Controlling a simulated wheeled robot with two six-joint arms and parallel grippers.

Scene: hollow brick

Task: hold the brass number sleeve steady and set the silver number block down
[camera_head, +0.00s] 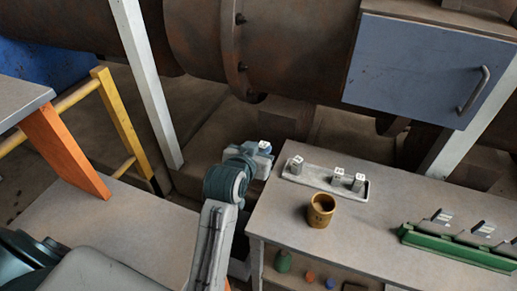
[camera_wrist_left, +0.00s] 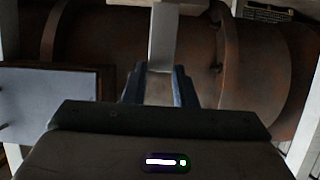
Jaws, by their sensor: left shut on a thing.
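The brass sleeve (camera_head: 320,210) stands upright on the table, its dark open top facing up. Nothing holds it. My left gripper (camera_head: 264,151) is off the table's left back corner, shut on a small silver block with a dark mark on its top (camera_head: 264,145). In the left wrist view, my fingers (camera_wrist_left: 159,90) point away from the camera; the block is hard to make out between them. Three similar silver number blocks, at the left (camera_head: 297,164), middle (camera_head: 338,173) and right (camera_head: 358,182), are on a pale tray (camera_head: 322,182). My right gripper is not in view.
A green rack (camera_head: 455,250) with several silver pieces stands at the table's right. The table (camera_head: 345,245) is bare around the sleeve. Small bottles and items sit on a shelf below (camera_head: 283,262). A blue cabinet (camera_head: 415,70) and rusty pipes are behind.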

